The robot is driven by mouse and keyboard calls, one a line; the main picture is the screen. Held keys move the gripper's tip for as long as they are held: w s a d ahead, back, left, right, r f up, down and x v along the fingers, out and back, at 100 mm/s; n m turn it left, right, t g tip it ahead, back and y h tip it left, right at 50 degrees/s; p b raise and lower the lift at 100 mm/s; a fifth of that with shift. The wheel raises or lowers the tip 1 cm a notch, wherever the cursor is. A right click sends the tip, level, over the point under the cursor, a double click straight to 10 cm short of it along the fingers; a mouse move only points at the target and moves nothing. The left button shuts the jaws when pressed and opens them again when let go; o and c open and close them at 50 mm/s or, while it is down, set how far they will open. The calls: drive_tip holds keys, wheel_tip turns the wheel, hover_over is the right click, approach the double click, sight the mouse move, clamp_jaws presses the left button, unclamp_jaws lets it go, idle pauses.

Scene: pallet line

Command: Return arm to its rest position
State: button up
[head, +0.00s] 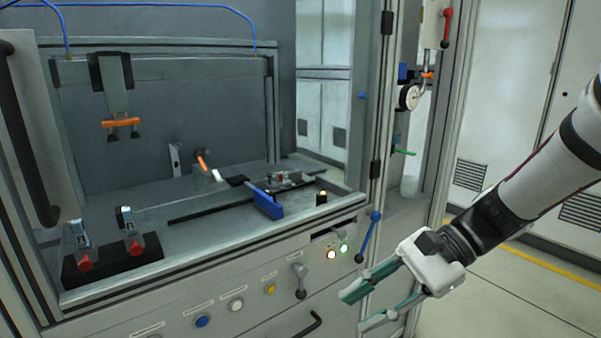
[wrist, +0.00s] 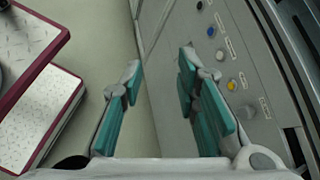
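My gripper (head: 362,306) is at the lower right of the head view, in front of the machine's front panel (head: 232,304). Its two teal-padded fingers are spread apart with nothing between them. In the wrist view my gripper (wrist: 160,85) also shows open and empty, with the floor and the grey panel beyond the fingers. My arm reaches in from the right edge of the head view. Whether a fingertip touches the panel cannot be told.
A blue-handled lever (head: 369,236) stands just above my gripper. The panel carries a grey lever (head: 299,280), a yellow button (head: 270,288) and a black handle (head: 300,330). The machine's open bay (head: 215,228) holds fixtures. Open floor (head: 510,290) lies to the right.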

drive_tip(key=s+d+r+n+t+h, duration=0.1)
drive_tip(key=s+d+n+h, duration=0.45)
drive_tip(key=s, duration=0.45)
drive_tip(key=s+d+r+n+t+h, duration=0.15)
drive_tip(key=s+d+n+h, duration=0.4)
drive_tip(key=s, duration=0.55)
wheel_tip(320, 180, up, 20)
drive_tip(key=a+t+p, duration=0.1)
drive_tip(key=t+p, duration=0.2)
drive_tip(key=p, duration=1.5)
drive_tip(key=shift+w+a+n, duration=0.25)
drive_tip(key=shift+w+n, duration=0.05)
drive_tip(key=shift+w, duration=0.05)
